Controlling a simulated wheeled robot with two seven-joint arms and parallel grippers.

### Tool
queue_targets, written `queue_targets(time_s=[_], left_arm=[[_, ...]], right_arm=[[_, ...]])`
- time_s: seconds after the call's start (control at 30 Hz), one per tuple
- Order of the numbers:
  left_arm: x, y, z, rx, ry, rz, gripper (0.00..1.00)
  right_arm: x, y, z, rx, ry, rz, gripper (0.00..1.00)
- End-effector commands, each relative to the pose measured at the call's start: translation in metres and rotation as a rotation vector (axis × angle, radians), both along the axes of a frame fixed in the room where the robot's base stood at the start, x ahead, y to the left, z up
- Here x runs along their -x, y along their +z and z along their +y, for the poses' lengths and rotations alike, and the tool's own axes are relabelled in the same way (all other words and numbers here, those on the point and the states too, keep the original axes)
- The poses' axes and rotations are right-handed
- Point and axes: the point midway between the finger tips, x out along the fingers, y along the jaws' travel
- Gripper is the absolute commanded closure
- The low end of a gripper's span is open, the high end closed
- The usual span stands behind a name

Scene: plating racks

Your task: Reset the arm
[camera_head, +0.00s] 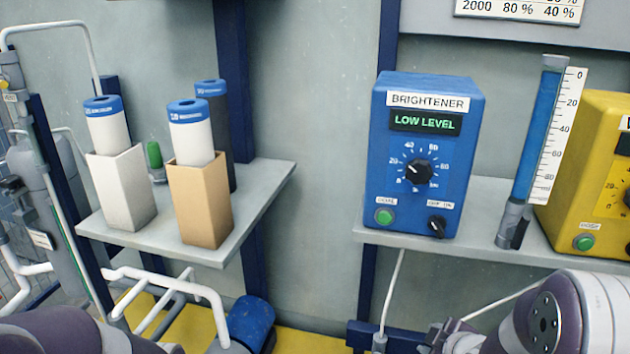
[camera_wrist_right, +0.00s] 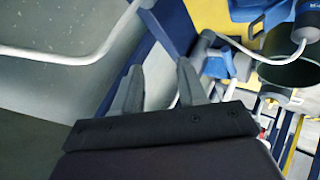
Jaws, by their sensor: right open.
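My right arm (camera_head: 545,320) comes in at the bottom right of the head view, below the shelf with the blue box. In the right wrist view my right gripper (camera_wrist_right: 158,82) is open, its two grey fingers apart with nothing between them. The gripper is clear of the shelves. Part of my left arm (camera_head: 60,330) shows at the bottom left of the head view, but its gripper is out of frame.
The blue BRIGHTENER box (camera_head: 420,155), reading LOW LEVEL, stands on the right shelf (camera_head: 480,243) beside a blue tube (camera_head: 538,130) and a yellow box (camera_head: 600,170). Blue-capped cylinders stand on the left shelf (camera_head: 255,200), two in white and tan holders. White pipes run below.

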Motion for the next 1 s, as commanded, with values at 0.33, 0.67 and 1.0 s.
queue_targets(time_s=[0.33, 0.67, 1.0], left_arm=[[0.001, 0.064, 0.0, 0.0, 0.0, 0.003, 0.57], [0.0, 0.241, 0.0, 0.0, 0.0, 0.0, 0.57], [0.0, 0.396, 0.0, 0.0, 0.0, 0.0, 0.57]], right_arm=[[0.167, 0.07, 0.065, -0.372, -0.912, 0.69, 0.59], [0.166, 0.245, 0.064, -0.367, -0.908, 0.687, 0.59], [0.166, 0.4, 0.063, -0.366, -0.907, 0.687, 0.59]])
